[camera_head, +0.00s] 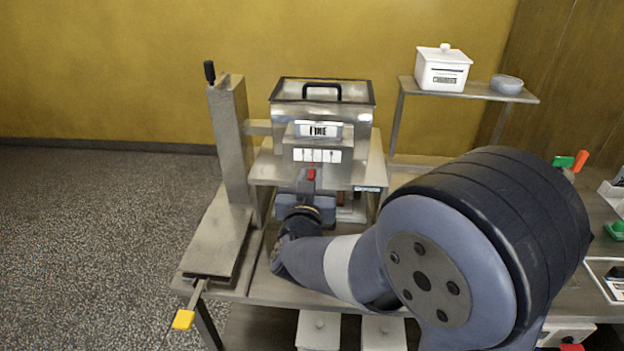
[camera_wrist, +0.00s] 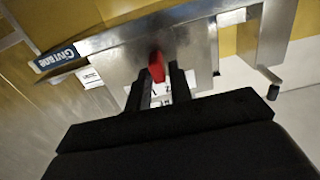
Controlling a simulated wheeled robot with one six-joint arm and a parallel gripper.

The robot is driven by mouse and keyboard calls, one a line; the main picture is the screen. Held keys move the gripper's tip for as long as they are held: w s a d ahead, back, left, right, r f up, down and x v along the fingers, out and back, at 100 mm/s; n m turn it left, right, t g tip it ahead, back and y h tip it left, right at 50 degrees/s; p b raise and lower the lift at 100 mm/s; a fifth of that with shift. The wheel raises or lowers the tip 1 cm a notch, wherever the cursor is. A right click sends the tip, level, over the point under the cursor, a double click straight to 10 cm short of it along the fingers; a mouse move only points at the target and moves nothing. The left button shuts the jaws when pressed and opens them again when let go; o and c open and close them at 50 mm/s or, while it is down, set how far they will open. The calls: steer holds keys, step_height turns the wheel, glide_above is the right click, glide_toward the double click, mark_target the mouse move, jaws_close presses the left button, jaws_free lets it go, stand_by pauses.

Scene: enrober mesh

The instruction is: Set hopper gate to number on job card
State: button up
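The steel hopper (camera_head: 322,118) carries a "FINE" label and a row of small white number plates (camera_head: 317,155) on its front. A red gate tab (camera_head: 311,174) sticks out just below the plates. It also shows in the wrist view (camera_wrist: 156,66). My gripper (camera_head: 308,190) is at the hopper's front, just below the tab. In the wrist view its two dark fingers (camera_wrist: 161,78) stand on either side of the red tab. I cannot tell whether they press on it. The numbers are too small or partly covered to read. I cannot make out a job card with a readable number.
A steel post with a black handle (camera_head: 210,72) and a slide with a yellow tab (camera_head: 183,319) stand left. A shelf (camera_head: 407,88) at the back right holds a white lidded box (camera_head: 443,70) and a grey bowl (camera_head: 506,84). My arm covers much of the bench's right side.

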steer(key=shift+o, duration=1.4)
steer(key=s+b, duration=0.1)
steer(key=s, duration=0.9)
steer(key=shift+s+a, duration=0.2)
steer(key=shift+s, duration=0.2)
steer(key=w, duration=0.7)
steer(key=w+p, duration=0.1)
steer(key=w, duration=0.2)
steer(key=shift+w+d, duration=0.25)
steer(key=shift+w, duration=0.1)
steer(key=shift+w+d, duration=0.15)
steer(key=shift+d, duration=0.35)
